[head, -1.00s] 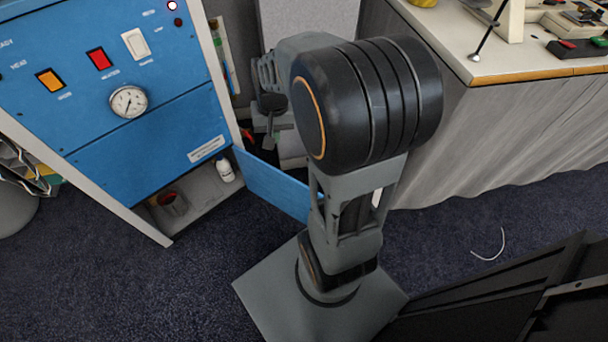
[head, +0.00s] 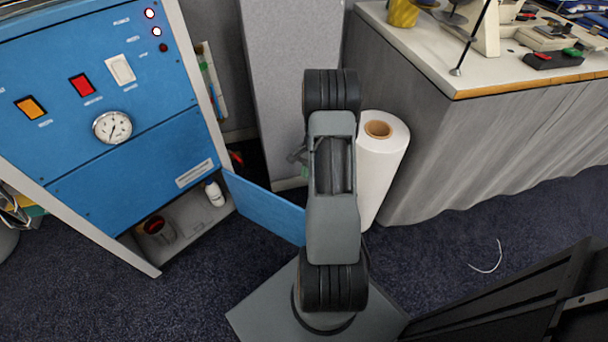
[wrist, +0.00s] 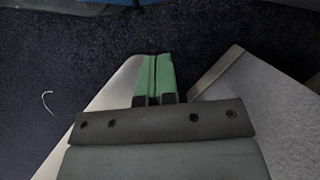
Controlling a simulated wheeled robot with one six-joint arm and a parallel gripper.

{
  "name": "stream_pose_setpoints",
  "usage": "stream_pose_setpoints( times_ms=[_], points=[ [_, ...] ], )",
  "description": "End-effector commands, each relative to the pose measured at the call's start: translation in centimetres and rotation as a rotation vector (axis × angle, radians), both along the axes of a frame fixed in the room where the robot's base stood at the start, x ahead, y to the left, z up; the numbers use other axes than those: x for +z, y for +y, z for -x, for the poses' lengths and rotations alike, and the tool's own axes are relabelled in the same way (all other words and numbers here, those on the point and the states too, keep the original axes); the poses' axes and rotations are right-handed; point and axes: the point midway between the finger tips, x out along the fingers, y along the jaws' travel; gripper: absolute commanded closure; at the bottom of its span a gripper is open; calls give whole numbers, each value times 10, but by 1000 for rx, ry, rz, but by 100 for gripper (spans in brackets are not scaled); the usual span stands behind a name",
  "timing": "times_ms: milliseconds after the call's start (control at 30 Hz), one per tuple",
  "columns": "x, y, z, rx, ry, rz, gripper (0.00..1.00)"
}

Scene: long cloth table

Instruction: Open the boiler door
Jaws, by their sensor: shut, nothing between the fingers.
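The boiler is a blue-fronted cabinet (head: 130,155) at the left of the head view, with a round gauge, coloured switches and a slanted white frame. Its blue door (head: 262,207) stands swung out from the lower right of the cabinet, showing the lower compartment. My arm hides the door's far end. My gripper (wrist: 153,78) shows in the wrist view with its green fingers shut together and empty, over dark carpet. In the head view it is mostly hidden behind my arm. I cannot tell whether it touches the door.
In the lower compartment are a white bottle (head: 214,193) and a dark cup (head: 158,229). A white paper roll (head: 382,165) stands just right of my arm. A cloth-sided table (head: 480,150) is at the right. Dark carpet lies open in front of the cabinet.

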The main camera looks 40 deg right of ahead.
Motion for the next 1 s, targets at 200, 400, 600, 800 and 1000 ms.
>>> stream_pose_setpoints(
  times_ms=[200,400,600,800,1000],
  points=[
    [-44,16,5,3,3,-1,100],
    [-73,29,10,3,1,0,100],
    [-69,52,17,3,-1,1,100],
    [-68,62,21,4,-1,2,100],
    [-67,64,22,3,-1,1,100]
  ],
)
